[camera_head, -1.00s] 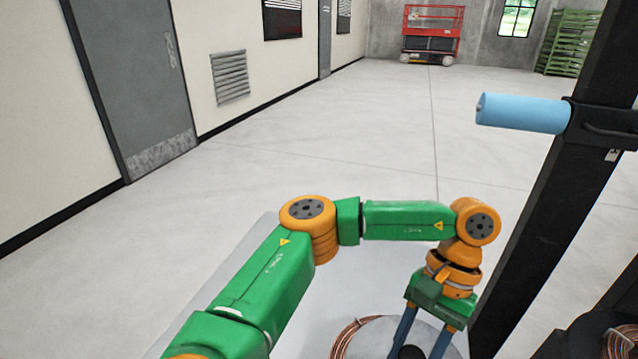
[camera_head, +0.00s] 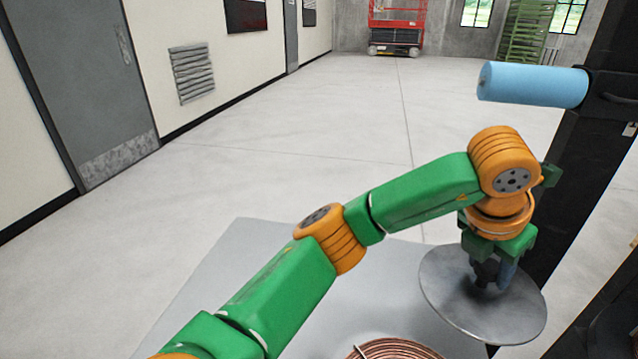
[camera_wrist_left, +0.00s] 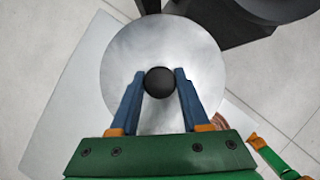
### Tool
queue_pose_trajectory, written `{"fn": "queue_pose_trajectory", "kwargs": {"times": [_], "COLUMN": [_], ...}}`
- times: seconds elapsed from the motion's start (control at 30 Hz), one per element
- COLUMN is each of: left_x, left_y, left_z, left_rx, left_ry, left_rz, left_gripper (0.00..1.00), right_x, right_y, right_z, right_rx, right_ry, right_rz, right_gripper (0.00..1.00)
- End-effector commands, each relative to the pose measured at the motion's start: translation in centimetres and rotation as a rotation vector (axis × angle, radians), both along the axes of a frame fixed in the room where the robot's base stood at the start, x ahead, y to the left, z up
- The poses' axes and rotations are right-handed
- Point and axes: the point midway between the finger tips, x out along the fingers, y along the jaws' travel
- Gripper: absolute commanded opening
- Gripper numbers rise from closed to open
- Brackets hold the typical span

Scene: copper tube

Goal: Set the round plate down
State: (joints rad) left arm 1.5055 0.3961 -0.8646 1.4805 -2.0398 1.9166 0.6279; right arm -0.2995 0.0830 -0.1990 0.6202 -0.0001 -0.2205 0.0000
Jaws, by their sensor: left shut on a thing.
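The round plate (camera_head: 450,290) is a grey metal disc with a black knob at its centre. My left gripper (camera_head: 493,274) is shut on that knob and holds the plate, which looks tilted in the head view. In the left wrist view the plate (camera_wrist_left: 128,62) lies below the two blue fingers (camera_wrist_left: 159,82), with the black knob (camera_wrist_left: 160,80) between them. I cannot tell from these views how high the plate is above what lies under it. My right gripper is not in view in the head view.
A coil of copper tube (camera_head: 400,349) lies at the bottom of the head view, on a pale grey surface (camera_head: 250,265). A dark post (camera_head: 580,150) with a blue cylinder (camera_head: 532,84) stands right of the plate. Open floor (camera_head: 300,150) lies beyond.

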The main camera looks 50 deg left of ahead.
Motion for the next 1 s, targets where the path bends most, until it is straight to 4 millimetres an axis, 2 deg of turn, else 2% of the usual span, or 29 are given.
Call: {"fn": "queue_pose_trajectory", "kwargs": {"times": [0.13, 0.33, 0.47, 0.63, 0.73, 1.0], "left_x": [0.7, 1.0, 1.4, 2.2, 2.5, 2.9], "left_y": [-0.4, 0.4, 3.9, 9.4, 11.2, 13.7], "left_z": [0.7, 0.6, -0.9, -3.5, -6.2, -10.0], "left_rx": [-0.001, 0.000, -0.001, 0.001, 0.001, 0.001], "left_ry": [0.001, 0.003, 0.008, 0.008, 0.008, 0.009], "left_rz": [0.240, 0.287, 0.291, 0.289, 0.286, 0.282], "left_gripper": [0.00, 0.00, 0.00, 0.00, 0.00, 0.00], "right_x": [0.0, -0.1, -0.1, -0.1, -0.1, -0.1], "right_y": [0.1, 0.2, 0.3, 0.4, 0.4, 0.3], "right_z": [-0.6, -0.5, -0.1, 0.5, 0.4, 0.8], "right_rx": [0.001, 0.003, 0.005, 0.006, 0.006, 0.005], "right_ry": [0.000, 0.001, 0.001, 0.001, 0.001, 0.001], "right_rz": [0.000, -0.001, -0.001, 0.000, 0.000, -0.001], "right_gripper": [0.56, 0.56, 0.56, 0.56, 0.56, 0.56]}}
